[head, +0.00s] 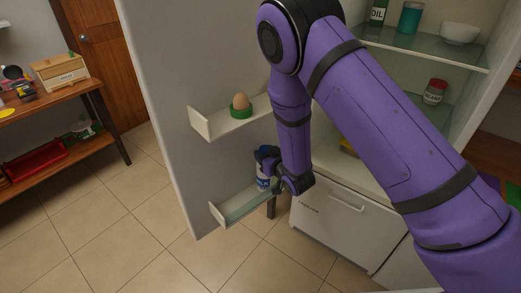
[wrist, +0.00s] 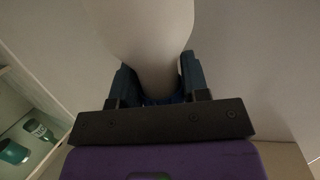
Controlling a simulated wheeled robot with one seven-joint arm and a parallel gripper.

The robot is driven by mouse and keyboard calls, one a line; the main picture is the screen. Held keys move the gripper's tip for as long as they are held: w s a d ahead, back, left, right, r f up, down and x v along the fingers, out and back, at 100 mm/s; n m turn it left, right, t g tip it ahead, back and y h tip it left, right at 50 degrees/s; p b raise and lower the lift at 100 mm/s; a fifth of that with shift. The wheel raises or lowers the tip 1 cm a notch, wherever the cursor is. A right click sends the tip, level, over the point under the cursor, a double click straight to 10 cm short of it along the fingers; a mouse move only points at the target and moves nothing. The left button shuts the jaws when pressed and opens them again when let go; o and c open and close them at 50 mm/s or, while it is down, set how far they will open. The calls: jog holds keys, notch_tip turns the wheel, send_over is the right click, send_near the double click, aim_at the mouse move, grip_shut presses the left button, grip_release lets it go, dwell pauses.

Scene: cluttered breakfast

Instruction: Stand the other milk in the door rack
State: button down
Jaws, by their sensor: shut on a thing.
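My gripper (wrist: 158,72) is shut on a white milk bottle (wrist: 145,25), which fills the top middle of the wrist view between the two dark fingers. In the head view, my gripper (head: 268,162) is low at the inside of the open fridge door. Part of the milk bottle (head: 263,184) shows there, white with blue, close above or on the lower door rack (head: 235,207). I cannot tell whether its base touches the rack. My wrist hides part of the bottle and the rack's right end.
The upper door rack (head: 222,126) holds an egg (head: 240,101) in a green cup (head: 241,112). Fridge shelves at right hold an oil bottle (head: 378,12), a teal cup (head: 411,18), a white bowl (head: 460,33) and a red-lidded jar (head: 434,93). A white drawer (head: 340,222) is below.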

jog(key=shift+f, duration=0.1)
dwell(0.3)
jog(key=c, duration=0.6)
grip_release()
jog(key=shift+f, duration=0.15)
jog(key=shift+s, duration=0.15)
jog(key=v, duration=1.1)
jog(key=shift+s+d+r, duration=0.2)
jog(key=shift+s, duration=0.1)
